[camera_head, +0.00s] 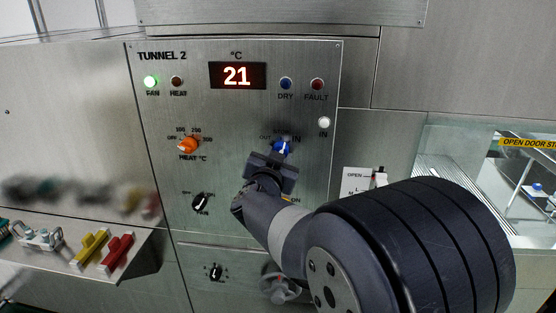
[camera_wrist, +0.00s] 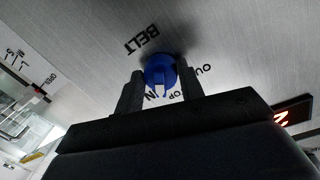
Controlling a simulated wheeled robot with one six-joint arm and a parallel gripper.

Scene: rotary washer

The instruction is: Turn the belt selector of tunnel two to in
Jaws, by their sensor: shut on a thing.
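The belt selector (camera_head: 282,147) is a blue rotary knob on the steel TUNNEL 2 panel (camera_head: 225,120), with OUT marked to its left and IN to its upper right. My gripper (camera_head: 277,156) covers its lower part in the head view. In the wrist view, the two dark fingers of my gripper (camera_wrist: 160,88) stand on either side of the blue knob (camera_wrist: 160,68), shut on it. A white mark on the knob's edge points down, near the partly hidden IN and STOP lettering. BELT shows at upper left there, OUT at right.
An orange heat knob (camera_head: 188,145) and black fan knob (camera_head: 201,203) sit to the left. A white lamp (camera_head: 323,122) labelled IN is at the right. The display (camera_head: 237,76) reads 21.

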